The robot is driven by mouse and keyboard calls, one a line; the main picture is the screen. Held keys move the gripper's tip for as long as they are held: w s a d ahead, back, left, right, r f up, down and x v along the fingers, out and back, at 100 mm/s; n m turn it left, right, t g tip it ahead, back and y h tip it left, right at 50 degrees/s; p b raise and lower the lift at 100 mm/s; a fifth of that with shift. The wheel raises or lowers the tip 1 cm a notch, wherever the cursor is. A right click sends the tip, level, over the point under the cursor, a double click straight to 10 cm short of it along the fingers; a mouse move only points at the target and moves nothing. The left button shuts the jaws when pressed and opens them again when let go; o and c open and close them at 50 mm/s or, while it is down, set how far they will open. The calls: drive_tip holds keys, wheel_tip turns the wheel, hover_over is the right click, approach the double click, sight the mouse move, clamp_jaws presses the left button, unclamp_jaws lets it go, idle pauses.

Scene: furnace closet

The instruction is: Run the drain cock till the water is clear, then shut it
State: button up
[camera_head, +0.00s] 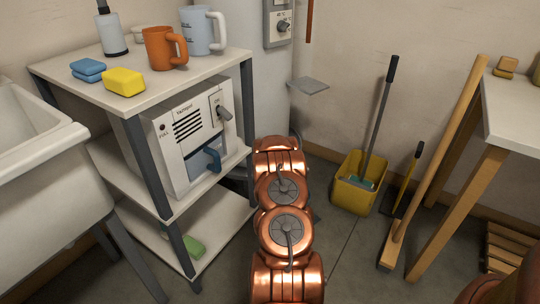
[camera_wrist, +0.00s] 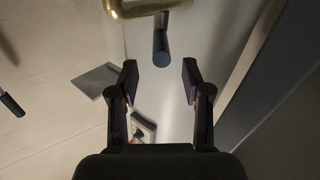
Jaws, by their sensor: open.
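In the wrist view, a brass bar or pipe (camera_wrist: 150,8) curves along the top edge, with a dark blue-grey cylindrical handle (camera_wrist: 162,45) hanging by it. This looks like the drain cock, though its body is cut off by the frame. My gripper (camera_wrist: 159,78) is open, its fingers either side of the handle's line, with the handle's end near the tips and a gap on both sides. I cannot tell its depth. In the head view my copper arm hides the gripper and the cock. The pale tank (camera_head: 269,85) stands behind the arm. No water shows.
A shelf unit (camera_head: 205,76) with mugs, sponges and a white machine (camera_head: 185,140) stands left of my arm. A grey plate (camera_head: 308,86) juts out beside the tank. A yellow bucket (camera_head: 355,190), a broom (camera_head: 440,150) and a table (camera_head: 515,120) are right. Some floor is clear.

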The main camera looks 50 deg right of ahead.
drive_tip(key=shift+v, duration=2.2)
drive_tip(key=shift+c, duration=0.4)
